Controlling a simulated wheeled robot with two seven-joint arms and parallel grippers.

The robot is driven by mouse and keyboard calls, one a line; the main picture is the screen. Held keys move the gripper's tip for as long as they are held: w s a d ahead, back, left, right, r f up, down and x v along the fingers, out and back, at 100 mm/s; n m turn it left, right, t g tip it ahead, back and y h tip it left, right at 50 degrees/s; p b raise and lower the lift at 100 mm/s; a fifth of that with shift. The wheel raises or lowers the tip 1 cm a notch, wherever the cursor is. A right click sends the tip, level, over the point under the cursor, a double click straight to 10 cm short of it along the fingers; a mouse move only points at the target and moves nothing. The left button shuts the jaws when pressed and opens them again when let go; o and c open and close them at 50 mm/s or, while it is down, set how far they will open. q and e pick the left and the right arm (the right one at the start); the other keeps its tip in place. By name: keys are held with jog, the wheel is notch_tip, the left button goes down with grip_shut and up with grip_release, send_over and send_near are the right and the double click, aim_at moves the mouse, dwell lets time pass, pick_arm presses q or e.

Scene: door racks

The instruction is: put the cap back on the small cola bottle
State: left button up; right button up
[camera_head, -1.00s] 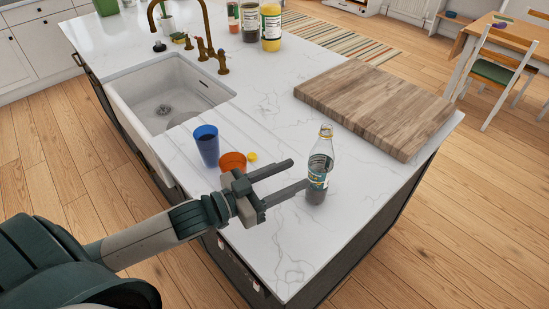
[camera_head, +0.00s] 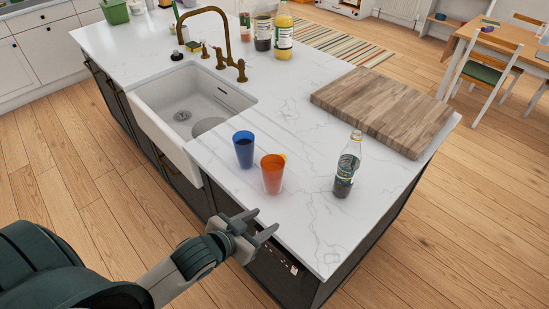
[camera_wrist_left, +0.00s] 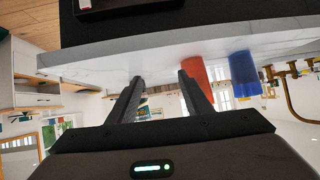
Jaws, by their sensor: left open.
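The small cola bottle (camera_head: 347,168) stands upright on the white counter near its right front edge. Its label and dark contents show, but its mouth is too small to read clearly. A small yellow piece, which looks like the cap (camera_head: 284,156), lies on the counter behind the orange cup, mostly hidden by it. My left gripper (camera_head: 267,221) is open and empty at the counter's front edge, in front of the orange cup and well apart from the bottle. Its two spread fingers show in the left wrist view (camera_wrist_left: 160,78). My right gripper is not in view.
A wooden board (camera_head: 385,105) lies behind the bottle. Jars (camera_head: 283,35) stand at the back. The counter between orange cup and bottle is clear.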

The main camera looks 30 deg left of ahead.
pick_arm(q)
jog(key=s+f+g+y+b, duration=0.1)
jog(key=s+f+g+b, duration=0.35)
jog(key=f, duration=1.15)
jog(key=s+a+f+g+y+b, duration=0.1)
jog(key=s+f, duration=0.7)
jog(key=f, duration=0.7)
jog(key=s+f+g+b, duration=0.25)
jog(key=s+f, duration=0.35)
jog(key=f, duration=1)
jog(key=s+f+g+b, duration=0.2)
jog(key=s+f+b, duration=0.3)
jog(key=s+f, duration=1.5)
jog(key=shift+s+a+n+g, duration=0.2)
jog(key=shift+a+n+g, duration=0.1)
jog(key=shift+a, duration=0.1)
